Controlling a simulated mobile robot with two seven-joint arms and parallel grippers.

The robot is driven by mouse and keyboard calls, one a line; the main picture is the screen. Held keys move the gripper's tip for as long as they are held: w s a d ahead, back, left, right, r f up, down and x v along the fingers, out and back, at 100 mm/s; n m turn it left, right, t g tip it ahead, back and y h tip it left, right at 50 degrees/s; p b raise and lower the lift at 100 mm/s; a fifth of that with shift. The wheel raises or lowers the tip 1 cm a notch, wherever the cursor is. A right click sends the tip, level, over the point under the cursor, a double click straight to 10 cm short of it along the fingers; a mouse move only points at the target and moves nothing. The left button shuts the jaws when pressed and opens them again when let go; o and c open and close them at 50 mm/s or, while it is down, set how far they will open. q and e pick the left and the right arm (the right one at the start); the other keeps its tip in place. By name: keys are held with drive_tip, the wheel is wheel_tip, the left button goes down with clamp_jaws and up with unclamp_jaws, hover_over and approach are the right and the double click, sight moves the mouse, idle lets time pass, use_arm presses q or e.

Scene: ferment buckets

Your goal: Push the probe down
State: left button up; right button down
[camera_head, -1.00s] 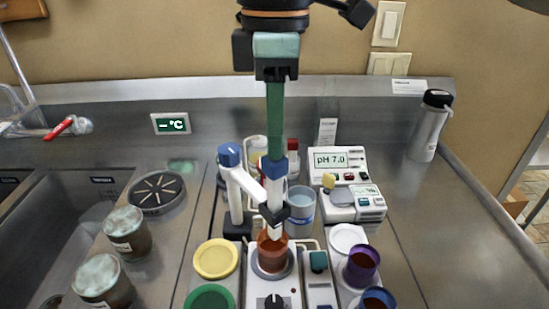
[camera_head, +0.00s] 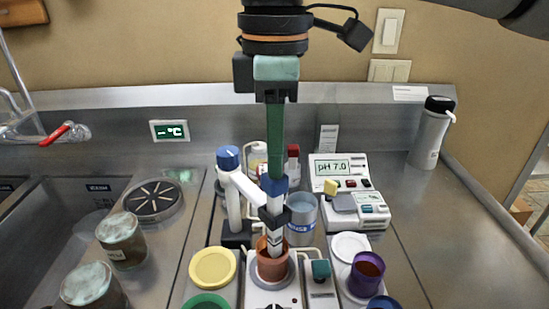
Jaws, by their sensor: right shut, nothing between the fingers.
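The probe (camera_head: 275,230) is white with a blue cap (camera_head: 274,186) and stands upright in a dark clip on a white arm with a blue knob (camera_head: 228,158). Its lower end is inside the rim of a brown cup (camera_head: 272,265), which sits on a white stirrer base (camera_head: 262,296). My right gripper (camera_head: 275,172) comes down from above, shut and empty, with its green fingers together on or just over the blue cap. I cannot tell whether they touch. My left gripper is not in view.
A pH meter (camera_head: 340,168) reading 7.0 and a clear beaker (camera_head: 301,222) stand behind and to the right. A purple cup (camera_head: 366,273) is at right, a yellow lid (camera_head: 213,267) at left. Two mouldy jars (camera_head: 121,240) stand by the sink.

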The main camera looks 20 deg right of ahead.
drive_tip(key=shift+f+b, duration=0.35)
drive_tip(key=shift+f, duration=0.15)
use_arm(q)
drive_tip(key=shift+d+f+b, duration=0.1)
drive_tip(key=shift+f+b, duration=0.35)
drive_tip(key=shift+b, duration=0.45)
use_arm(e)
drive_tip(key=shift+s+f, duration=0.1)
drive_tip(key=shift+f, duration=0.8)
drive_tip(key=shift+r, duration=0.1)
drive_tip(key=shift+r+p, duration=1.25)
drive_tip(key=shift+r, duration=0.2)
drive_tip(key=shift+r+p, duration=0.7)
drive_tip(key=shift+r, duration=0.25)
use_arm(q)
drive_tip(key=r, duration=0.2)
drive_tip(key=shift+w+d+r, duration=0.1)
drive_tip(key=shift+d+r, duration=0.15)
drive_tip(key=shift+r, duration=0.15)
